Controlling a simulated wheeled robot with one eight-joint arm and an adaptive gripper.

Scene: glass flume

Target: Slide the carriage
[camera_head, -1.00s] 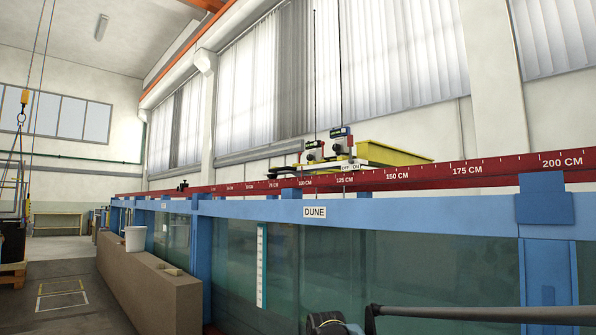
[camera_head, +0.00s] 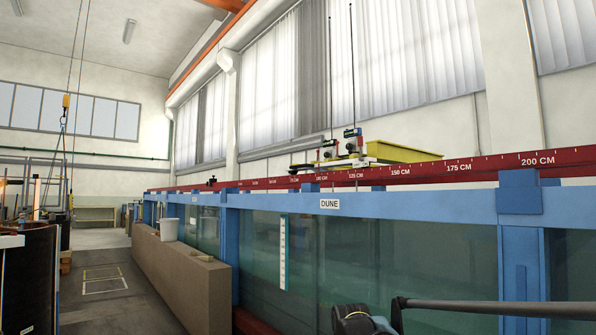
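The carriage (camera_head: 345,163) is a pale plate with two small upright gauges and tall thin rods. It sits on the red rail (camera_head: 420,173) along the top of the glass flume (camera_head: 400,255), near the 125 CM mark, at the centre of the view. A yellow tray-like shape (camera_head: 400,153) shows just behind it; I cannot tell if the two are joined. A dark rounded part and a dark bar at the bottom right appear to be my arm. My gripper is not in view, and nothing of mine is seen touching the carriage.
A small black clamp-like piece (camera_head: 212,180) sits farther left along the rail. A brown low wall (camera_head: 180,270) with a white bucket (camera_head: 169,229) on it stands beside the flume. A dark drum (camera_head: 30,280) stands at far left. The floor between (camera_head: 100,265) is clear.

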